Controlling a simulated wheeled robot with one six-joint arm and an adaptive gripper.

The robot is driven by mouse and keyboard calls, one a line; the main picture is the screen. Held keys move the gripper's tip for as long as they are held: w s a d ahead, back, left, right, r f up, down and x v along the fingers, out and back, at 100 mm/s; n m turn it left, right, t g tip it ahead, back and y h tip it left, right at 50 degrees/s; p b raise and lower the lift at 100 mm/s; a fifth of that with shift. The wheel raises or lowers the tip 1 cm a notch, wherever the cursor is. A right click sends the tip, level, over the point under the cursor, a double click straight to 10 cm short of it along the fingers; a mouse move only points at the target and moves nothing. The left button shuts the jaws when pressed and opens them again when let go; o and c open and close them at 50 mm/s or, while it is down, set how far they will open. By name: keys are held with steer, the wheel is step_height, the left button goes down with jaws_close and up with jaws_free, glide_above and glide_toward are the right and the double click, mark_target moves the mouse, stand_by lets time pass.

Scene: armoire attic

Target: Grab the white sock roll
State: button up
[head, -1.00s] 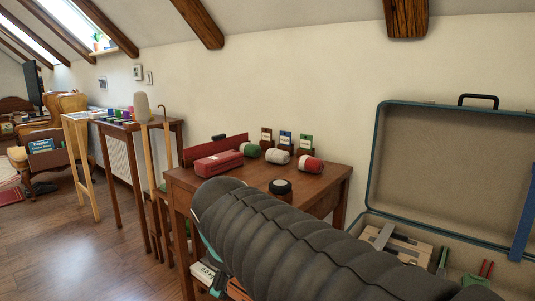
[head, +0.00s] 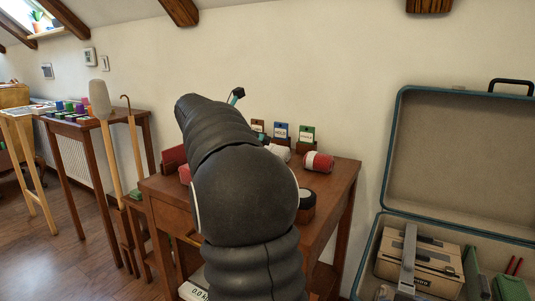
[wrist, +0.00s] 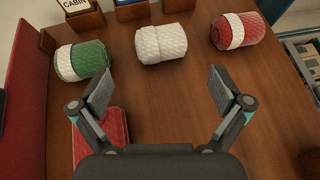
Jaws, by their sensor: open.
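The white sock roll (wrist: 162,43) lies on the wooden table, in the middle of the row of rolls, and shows whole in the wrist view. In the head view the white roll (head: 281,152) shows only in part behind my arm. My gripper (wrist: 162,88) is open and empty above the table. Its two fingers are spread wide, and the white roll lies beyond the fingertips, roughly centred between them. In the head view my arm hides most of the gripper.
A green roll (wrist: 82,60) lies left of the white one and a red roll (wrist: 237,31) right. A red box (wrist: 101,135) is below the left finger. Card holders (wrist: 82,16) stand behind. An open suitcase (head: 392,225) is right of the table (head: 333,190).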

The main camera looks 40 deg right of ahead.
steer(key=b+x, duration=0.1)
steer(key=x, duration=1.1)
steer(key=shift+d+f, duration=0.1)
steer(key=shift+c, duration=0.2)
steer(key=c, duration=0.8)
